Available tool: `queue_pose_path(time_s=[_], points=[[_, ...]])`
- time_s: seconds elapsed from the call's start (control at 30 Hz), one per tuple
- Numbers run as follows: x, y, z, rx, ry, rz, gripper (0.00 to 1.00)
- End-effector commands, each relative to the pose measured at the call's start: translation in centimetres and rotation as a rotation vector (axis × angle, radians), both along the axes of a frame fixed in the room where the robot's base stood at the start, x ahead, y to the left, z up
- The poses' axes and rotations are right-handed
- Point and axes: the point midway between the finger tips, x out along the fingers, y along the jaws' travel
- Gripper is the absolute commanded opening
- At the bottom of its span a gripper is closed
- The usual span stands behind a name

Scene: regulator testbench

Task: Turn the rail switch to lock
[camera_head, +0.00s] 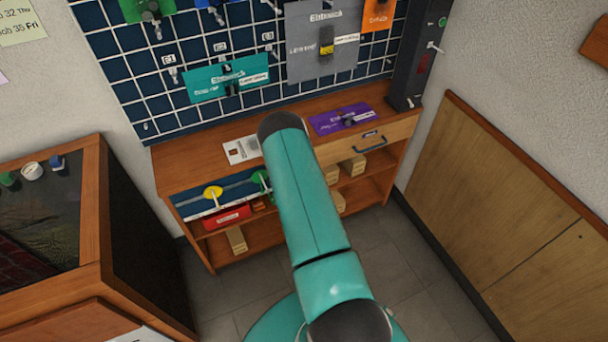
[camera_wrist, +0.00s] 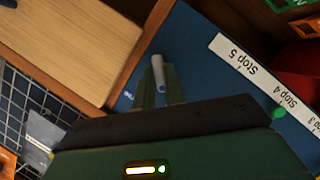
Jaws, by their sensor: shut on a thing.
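In the wrist view my gripper (camera_wrist: 160,88) is shut on a small grey rod-like handle (camera_wrist: 158,66) that stands out from a blue panel (camera_wrist: 190,45). This handle appears to be the rail switch; the fingers are on both sides of its lower part, and its tip shows between them. A white strip (camera_wrist: 243,66) beside it reads "Stop 5" and "Stop 4". Lettering near the handle is mostly hidden, so its setting cannot be read. In the head view the blue panel (camera_head: 188,207) is on the bench front, and my arm hides the gripper and handle.
The wooden bench (camera_head: 190,153) carries a purple plate (camera_head: 342,119). A yellow knob (camera_head: 213,192) and a green knob (camera_head: 261,181) are on the panel left of my arm. A gridded wall board (camera_head: 165,108) stands behind. A dark-sided cabinet (camera_head: 148,235) is at left; open floor lies at right.

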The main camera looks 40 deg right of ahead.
Motion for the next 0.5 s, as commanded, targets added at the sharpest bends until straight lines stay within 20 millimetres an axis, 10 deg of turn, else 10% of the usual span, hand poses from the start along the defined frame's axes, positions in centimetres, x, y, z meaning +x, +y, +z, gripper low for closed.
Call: queue_pose_path(time_s=[0.17, 0.5], points=[[-0.02, 0.0, 0.01, -0.001, 0.001, 0.0, 0.34], [-0.24, 0.16, 0.06, 0.001, 0.001, 0.0, 0.34]])
